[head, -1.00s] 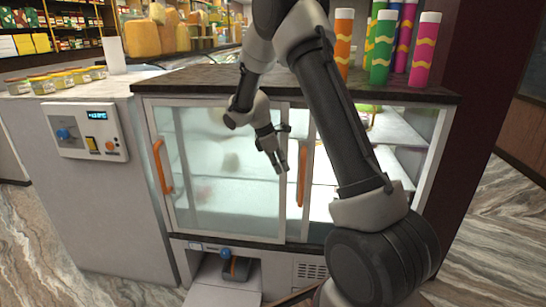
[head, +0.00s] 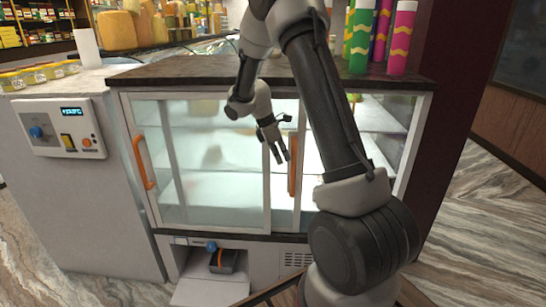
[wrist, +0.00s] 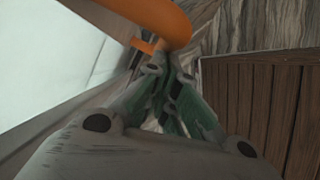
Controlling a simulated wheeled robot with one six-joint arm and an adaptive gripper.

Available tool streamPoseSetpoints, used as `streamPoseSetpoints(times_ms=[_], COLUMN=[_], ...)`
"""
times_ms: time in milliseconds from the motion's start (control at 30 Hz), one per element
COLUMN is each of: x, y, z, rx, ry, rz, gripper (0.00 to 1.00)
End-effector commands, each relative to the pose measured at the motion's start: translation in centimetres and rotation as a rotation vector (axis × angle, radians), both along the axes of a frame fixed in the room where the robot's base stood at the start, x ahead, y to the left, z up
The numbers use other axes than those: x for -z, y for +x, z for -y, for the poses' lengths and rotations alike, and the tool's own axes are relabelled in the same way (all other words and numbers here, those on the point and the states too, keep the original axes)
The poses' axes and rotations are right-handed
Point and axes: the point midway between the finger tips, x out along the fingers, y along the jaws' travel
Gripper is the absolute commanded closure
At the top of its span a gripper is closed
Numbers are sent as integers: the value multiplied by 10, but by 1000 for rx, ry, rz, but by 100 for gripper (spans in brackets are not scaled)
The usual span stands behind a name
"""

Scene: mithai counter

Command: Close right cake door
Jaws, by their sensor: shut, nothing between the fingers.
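The glass-fronted case has two sliding doors. The right cake door's upright orange handle (head: 293,165) stands near the middle of the case, and the right part of the front looks open. The left door (head: 215,185) covers the left half and has its own orange handle (head: 143,162). My gripper (head: 282,157) is shut and empty, just left of the right door's handle. In the wrist view the orange handle (wrist: 150,18) crosses the top, close to my fingertips (wrist: 172,72); I cannot tell whether they touch. My arm hides part of the right opening.
The dark countertop (head: 190,76) overhangs the doors. Colourful tubes (head: 401,38) stand at its right end. A control box (head: 62,128) is on the left cabinet. An open lower compartment (head: 210,288) holds a small dark device. Marbled floor lies to the right.

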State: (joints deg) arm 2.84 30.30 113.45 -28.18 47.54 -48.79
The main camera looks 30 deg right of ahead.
Motion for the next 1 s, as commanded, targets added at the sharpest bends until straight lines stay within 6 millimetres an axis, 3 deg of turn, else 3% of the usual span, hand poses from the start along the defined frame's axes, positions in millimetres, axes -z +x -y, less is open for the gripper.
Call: streamPoseSetpoints(times_ms=[700, 1000], x=[0, 0], y=[-141, -189], z=[206, 278], rx=[11, 6], ry=[0, -1], rz=[-2, -1], gripper=[100, 100])
